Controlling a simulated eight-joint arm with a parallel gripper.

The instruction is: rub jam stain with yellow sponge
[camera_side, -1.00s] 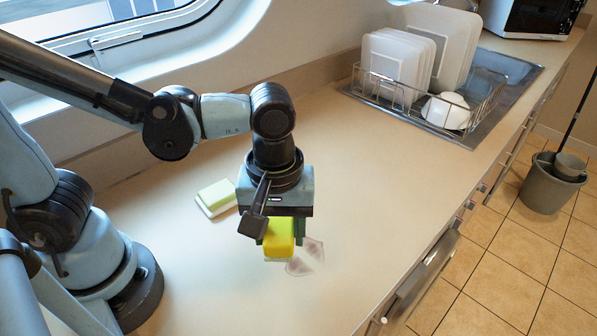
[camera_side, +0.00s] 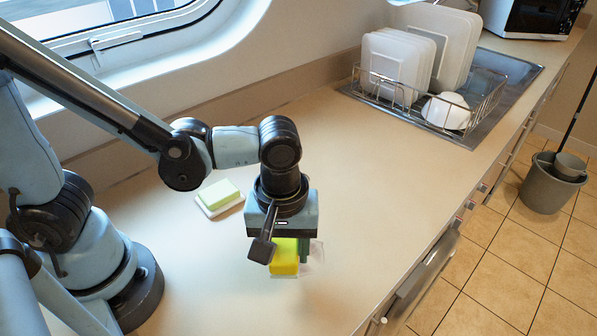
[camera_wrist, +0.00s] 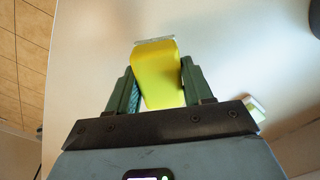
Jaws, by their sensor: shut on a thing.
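The yellow sponge (camera_side: 284,257) is held upright in my gripper (camera_side: 287,262), low over the counter. In the wrist view the sponge (camera_wrist: 157,75) sits between both green fingers of my gripper (camera_wrist: 158,84), with a pale strip at its far end. I cannot tell whether its underside touches the counter. A faint patch of the jam stain (camera_side: 317,250) shows just right of the fingers in the side view. The rest of that spot is hidden by my gripper and the sponge. I cannot make out the stain in the wrist view.
A green and white sponge (camera_side: 219,195) lies on the counter left of my gripper. A dish rack (camera_side: 398,98) with white dishes stands at the back right. The counter's front edge drops to drawers on the right. A bucket (camera_side: 550,184) stands on the floor. The middle counter is clear.

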